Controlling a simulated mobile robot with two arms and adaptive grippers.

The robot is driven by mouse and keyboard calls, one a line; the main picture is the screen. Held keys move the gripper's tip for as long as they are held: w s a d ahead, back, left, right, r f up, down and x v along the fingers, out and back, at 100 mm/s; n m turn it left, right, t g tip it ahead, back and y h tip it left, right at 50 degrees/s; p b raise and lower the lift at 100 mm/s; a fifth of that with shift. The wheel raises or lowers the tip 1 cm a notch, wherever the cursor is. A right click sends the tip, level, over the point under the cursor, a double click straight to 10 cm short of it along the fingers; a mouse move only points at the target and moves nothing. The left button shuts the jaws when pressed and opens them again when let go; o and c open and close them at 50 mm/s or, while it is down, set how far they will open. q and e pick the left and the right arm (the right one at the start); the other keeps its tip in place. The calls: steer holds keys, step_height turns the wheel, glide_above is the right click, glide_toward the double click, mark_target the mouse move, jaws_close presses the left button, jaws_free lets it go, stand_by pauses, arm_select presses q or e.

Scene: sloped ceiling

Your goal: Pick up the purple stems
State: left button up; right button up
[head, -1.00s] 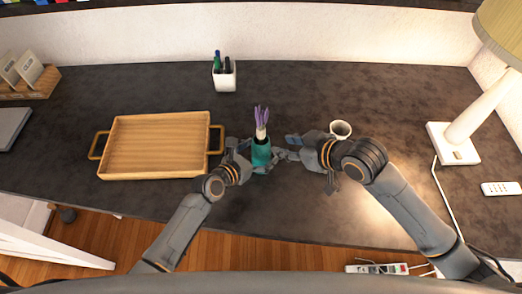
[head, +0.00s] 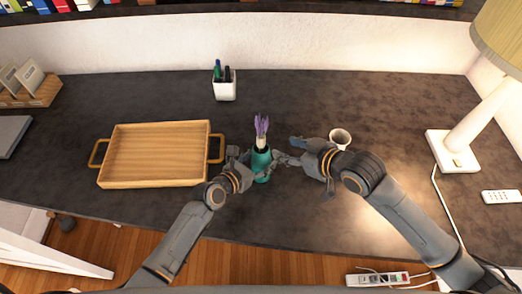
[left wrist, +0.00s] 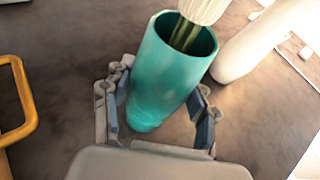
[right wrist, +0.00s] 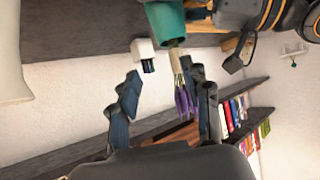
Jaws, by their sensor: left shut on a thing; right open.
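The purple stems (head: 261,125) stand upright in a teal vase (head: 262,166), with a pale wrap around them. In the left wrist view the green lower stalks (left wrist: 184,34) go down into the mouth of the vase (left wrist: 160,72). My left gripper (head: 250,164) is shut on the vase, one finger on each side. My right gripper (head: 289,151) is open just right of the vase. In the right wrist view the purple tips (right wrist: 184,97) show between its fingers (right wrist: 165,90), closer to the right-hand finger. Whether they touch it cannot be told.
A wooden tray (head: 114,137) with handles lies to the left. A white pen holder (head: 225,91) stands behind the vase. A white cup (head: 340,136) is close behind my right gripper. A lamp (head: 452,153) stands at the right.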

steer(key=w+d+t, duration=0.2)
steer(key=w, duration=0.1)
steer(key=n+y, duration=0.2)
steer(key=y, duration=0.5)
glide_toward(261, 140)
steer(key=shift+n, duration=0.3)
steer(key=x, duration=0.3)
steer(key=f+x, duration=0.1)
steer(key=x, duration=0.1)
steer(key=shift+w+d, duration=0.15)
steer(key=shift+w, duration=0.3)
steer(key=shift+x, duration=2.75)
steer(key=shift+f, duration=0.2)
jaws_close()
